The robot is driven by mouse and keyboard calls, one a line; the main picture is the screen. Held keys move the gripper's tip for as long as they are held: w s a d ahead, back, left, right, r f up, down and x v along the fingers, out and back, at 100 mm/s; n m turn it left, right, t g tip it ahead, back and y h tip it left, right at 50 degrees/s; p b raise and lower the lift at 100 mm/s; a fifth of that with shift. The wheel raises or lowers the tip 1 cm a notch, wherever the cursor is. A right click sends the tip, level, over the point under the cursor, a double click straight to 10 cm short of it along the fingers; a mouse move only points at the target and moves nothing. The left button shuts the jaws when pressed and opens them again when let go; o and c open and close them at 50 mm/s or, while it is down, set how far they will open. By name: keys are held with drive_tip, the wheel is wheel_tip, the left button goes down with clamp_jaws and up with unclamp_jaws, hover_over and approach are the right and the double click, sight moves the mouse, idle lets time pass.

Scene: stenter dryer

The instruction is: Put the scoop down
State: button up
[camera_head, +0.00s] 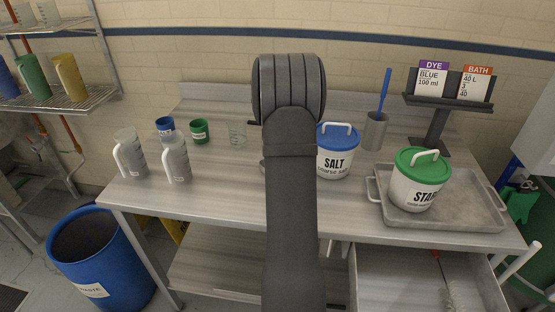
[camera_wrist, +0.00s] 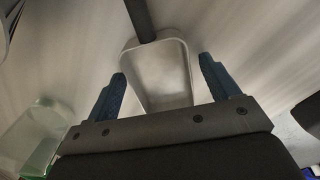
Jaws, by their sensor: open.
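The scoop (camera_wrist: 160,78) shows in the wrist view as a pale metal pan with a dark handle (camera_wrist: 140,18) running to the top edge. It appears to lie on the steel table (camera_wrist: 75,50). My gripper (camera_wrist: 162,66) is open, with one blue finger on each side of the pan and gaps visible between the fingers and the pan. I cannot tell the exact height of the fingers above the table. In the head view my arm hides the gripper and nearly all of the scoop.
The table's front left is clear.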

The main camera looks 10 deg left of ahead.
drive_tip(key=shift+o, duration=0.5)
wheel_tip(320, 180, up, 12)
drive_tip(key=shift+r, duration=0.15)
drive_tip(key=s+a+r+t+h, duration=0.3)
drive_tip(key=s+a+r, duration=0.1)
drive_tip(key=s, duration=0.1)
drive_tip(key=x, duration=1.1)
drive_tip(key=shift+w, duration=0.15)
drive_tip(key=shift+w+x, duration=0.1)
drive_tip(key=shift+x, duration=1.35)
drive_tip(key=shift+w+x, duration=0.15)
drive_tip(key=shift+x, duration=1.3)
drive_tip(key=shift+f, duration=0.2)
drive_tip(key=shift+r, duration=0.1)
drive_tip(key=c, duration=1.2)
